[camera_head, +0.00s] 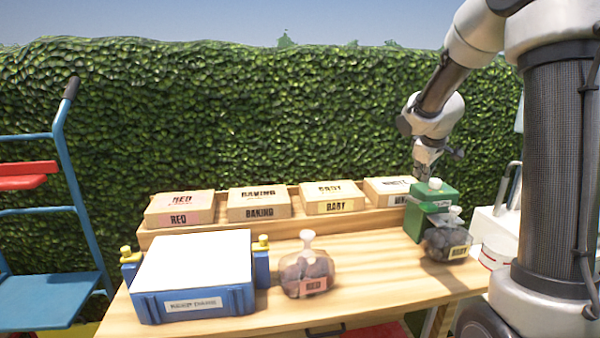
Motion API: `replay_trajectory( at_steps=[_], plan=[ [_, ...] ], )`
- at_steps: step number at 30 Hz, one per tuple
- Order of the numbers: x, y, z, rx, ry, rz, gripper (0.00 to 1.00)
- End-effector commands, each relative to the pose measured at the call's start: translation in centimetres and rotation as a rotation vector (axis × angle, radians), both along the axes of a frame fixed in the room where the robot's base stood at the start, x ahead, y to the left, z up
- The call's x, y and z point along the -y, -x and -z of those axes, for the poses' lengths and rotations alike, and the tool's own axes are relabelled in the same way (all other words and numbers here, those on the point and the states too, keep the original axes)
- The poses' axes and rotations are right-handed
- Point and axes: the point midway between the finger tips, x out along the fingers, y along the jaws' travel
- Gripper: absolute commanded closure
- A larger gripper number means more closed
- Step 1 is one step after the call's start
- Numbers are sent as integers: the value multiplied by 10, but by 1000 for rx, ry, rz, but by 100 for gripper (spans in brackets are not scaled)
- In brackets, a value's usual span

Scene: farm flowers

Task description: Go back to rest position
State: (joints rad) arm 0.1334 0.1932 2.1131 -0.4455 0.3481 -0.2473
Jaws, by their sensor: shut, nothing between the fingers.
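My gripper (437,165) hangs at the right end of the wooden table (400,285), just above the green box-like device (431,208) with a white top knob. It is shut and holds nothing. My arm reaches down to it from the upper right. The fingertips are small in this view, and I cannot tell whether they touch the device.
A bag labelled RED (307,272) stands mid-table. A darker bag (447,240) sits before the green device. A blue scale-like unit with a white top (193,265) is at left. Labelled boxes (259,203) line the back shelf. A blue cart (50,295) stands far left.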

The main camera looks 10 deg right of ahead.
Motion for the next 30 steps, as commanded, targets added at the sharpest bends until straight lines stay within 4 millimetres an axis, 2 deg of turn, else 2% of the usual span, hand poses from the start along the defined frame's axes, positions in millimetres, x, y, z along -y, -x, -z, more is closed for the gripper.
replay_trajectory(
  at_steps=[4,7,14,18,21,24,30],
  plan=[
    [1,42,26,-118,-51,120,100],
    [-5,91,28,-195,-100,232,100],
    [-39,204,-3,-275,-217,422,100],
    [-66,270,-22,-277,-298,485,100],
    [-83,310,-33,-250,-353,496,100],
    [-94,333,-41,-196,-391,477,100],
    [-101,345,-62,-81,-420,426,100]
  ],
)
